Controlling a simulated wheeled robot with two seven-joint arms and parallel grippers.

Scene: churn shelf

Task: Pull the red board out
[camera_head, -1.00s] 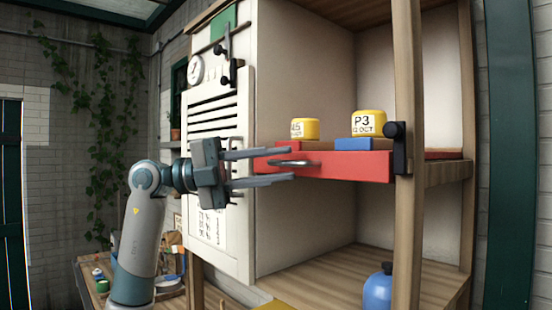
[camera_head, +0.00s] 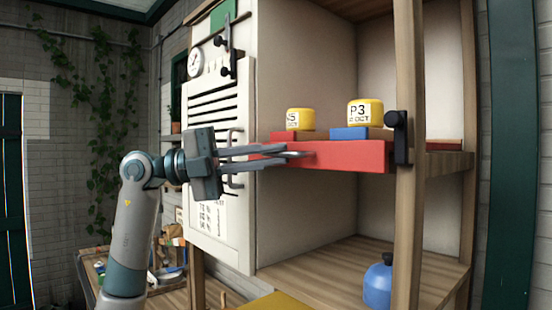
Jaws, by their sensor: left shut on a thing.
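The red board (camera_head: 350,157) lies level across the wooden shelf unit at mid height, its front edge facing me. It has a metal handle (camera_head: 293,154) near its left end. My left gripper (camera_head: 302,153) reaches in from the left, with its two long fingers shut on the handle. The fingers partly cover the handle and the board's left end. On the board, a yellow tin marked P3 (camera_head: 365,113) stands above a blue block (camera_head: 361,133). My right gripper is not in view.
A black latch (camera_head: 401,138) sits on the wooden post (camera_head: 408,220) at the board's right end. A white slatted panel (camera_head: 222,250) stands left of the shelf. A blue bottle (camera_head: 378,285) stands on the lower shelf (camera_head: 330,260). The space below the board is clear.

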